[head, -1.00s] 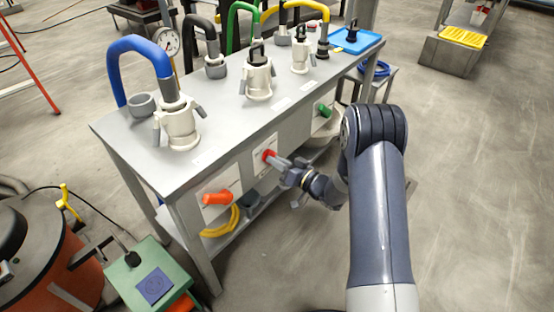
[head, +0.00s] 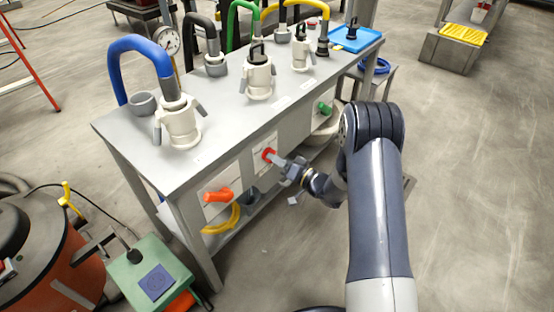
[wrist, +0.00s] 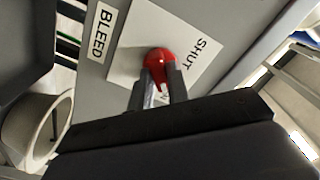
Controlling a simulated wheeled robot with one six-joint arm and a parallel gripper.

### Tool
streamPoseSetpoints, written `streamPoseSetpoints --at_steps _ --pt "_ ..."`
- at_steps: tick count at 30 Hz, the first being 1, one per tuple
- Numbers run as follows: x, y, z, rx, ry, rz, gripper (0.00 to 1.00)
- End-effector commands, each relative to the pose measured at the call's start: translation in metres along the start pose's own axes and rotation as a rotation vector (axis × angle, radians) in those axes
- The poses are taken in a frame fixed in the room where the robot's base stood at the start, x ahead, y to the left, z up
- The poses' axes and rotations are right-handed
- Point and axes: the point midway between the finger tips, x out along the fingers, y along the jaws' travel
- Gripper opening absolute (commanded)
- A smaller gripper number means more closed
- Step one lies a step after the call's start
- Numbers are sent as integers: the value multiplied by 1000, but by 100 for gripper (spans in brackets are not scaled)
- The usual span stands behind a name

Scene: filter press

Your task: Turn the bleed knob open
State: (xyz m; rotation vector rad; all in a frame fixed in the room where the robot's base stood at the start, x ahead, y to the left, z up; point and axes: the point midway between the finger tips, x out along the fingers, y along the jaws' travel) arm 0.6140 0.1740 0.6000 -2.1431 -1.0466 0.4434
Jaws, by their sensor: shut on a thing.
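The bleed knob (wrist: 157,64) is red and sits on a white plate (wrist: 195,35) on the bench's front panel. A "BLEED" label is beside it, and "SHUT" is printed on the plate. In the head view the red knob (head: 268,153) shows low on the bench front. My gripper (head: 277,159) reaches it from the right. In the wrist view my gripper's fingers (wrist: 160,82) are shut on the knob, one on each side. Part of the plate's print is hidden behind the fingers.
An orange handle (head: 218,195) is to the left on the same bench front, and a green knob (head: 325,108) to the right. The grey bench top (head: 225,125) carries hose couplings. A green box (head: 150,270) stands at lower left.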

Motion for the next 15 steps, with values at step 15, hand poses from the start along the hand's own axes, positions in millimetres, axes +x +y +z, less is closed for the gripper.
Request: streamPoseSetpoints --at_steps 15 --pt "0 0 0 0 0 1 38"
